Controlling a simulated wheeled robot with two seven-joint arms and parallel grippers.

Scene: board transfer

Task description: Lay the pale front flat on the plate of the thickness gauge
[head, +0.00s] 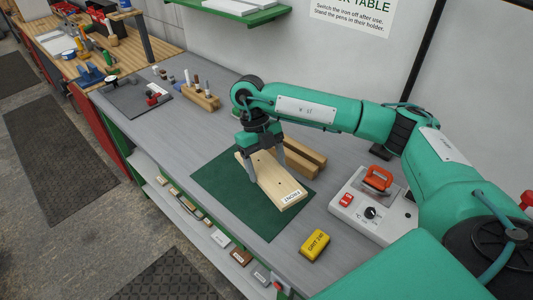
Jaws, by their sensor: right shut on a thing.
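The pale front (278,186) is a light wooden board with a small white label at its near end. It lies on or just above a dark green mat; I cannot tell which. My right gripper (266,172) points down over its far part, a finger at each long side, and is shut on it. The upper part of the board is partly hidden by the gripper. What looks like the thickness gauge is a dark grey plate (128,99) at the back left of the bench, with small black and red parts on it. My left gripper is not in view.
Wooden bars (303,151) lie right behind the board. A yellow grit block (315,244) and a white soldering station (367,207) stand to the right. A wooden pen holder (201,97) stands near the dark plate. The grey bench (185,135) between mat and plate is clear.

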